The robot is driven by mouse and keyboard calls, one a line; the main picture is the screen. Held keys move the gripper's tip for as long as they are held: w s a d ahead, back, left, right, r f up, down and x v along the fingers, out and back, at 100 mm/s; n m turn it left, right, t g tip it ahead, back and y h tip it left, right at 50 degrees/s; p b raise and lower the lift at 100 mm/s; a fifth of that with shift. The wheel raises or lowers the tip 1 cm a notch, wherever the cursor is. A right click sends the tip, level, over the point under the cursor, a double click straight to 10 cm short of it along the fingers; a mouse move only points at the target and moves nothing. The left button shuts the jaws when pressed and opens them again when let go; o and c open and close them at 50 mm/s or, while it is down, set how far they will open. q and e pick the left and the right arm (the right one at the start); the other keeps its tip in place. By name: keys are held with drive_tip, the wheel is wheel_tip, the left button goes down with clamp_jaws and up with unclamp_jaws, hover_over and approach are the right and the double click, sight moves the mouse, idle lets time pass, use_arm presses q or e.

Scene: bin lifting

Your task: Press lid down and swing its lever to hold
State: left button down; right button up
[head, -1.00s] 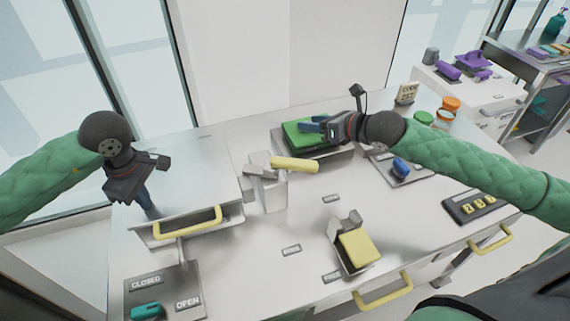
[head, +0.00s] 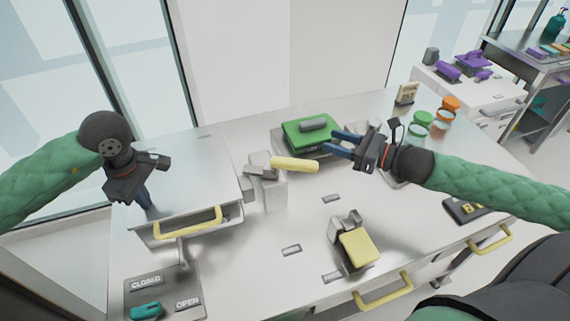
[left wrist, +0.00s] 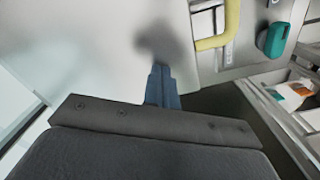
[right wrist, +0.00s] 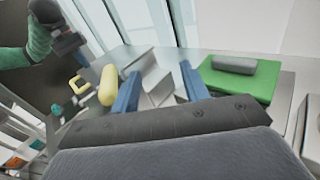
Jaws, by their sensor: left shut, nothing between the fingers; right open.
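The lid (head: 185,175) is a wide grey metal plate at the left of the counter, with a yellow handle (head: 188,222) at its front; the handle also shows in the left wrist view (left wrist: 214,32). My left gripper (head: 147,211) is shut and empty, its fingertips pointing down at the lid's left part; contact is unclear. The lever is a yellow bar (head: 295,164) on a grey post (head: 268,190) right of the lid; it points right, away from the lid. My right gripper (head: 343,146) is open and empty, right of the lever; its blue fingers also show in the right wrist view (right wrist: 162,87).
A green pad with a grey grip (head: 310,138) lies behind the lever. A yellow-topped block (head: 359,247) stands at the front. A CLOSED/OPEN panel (head: 165,288) with a teal slider (head: 147,311) is at front left. Jars (head: 422,119) stand back right.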

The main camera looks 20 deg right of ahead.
sight(299, 166)
drive_tip(key=s+f+n+g+y, duration=0.2)
drive_tip(key=s+n+g+y, duration=0.2)
drive_tip(key=s, duration=0.4)
drive_tip(key=shift+s+x, duration=0.2)
drive_tip(key=shift+x, duration=6.05)
drive_tip(key=shift+a+f, duration=0.15)
drive_tip(key=shift+a, duration=0.05)
clamp_jaws()
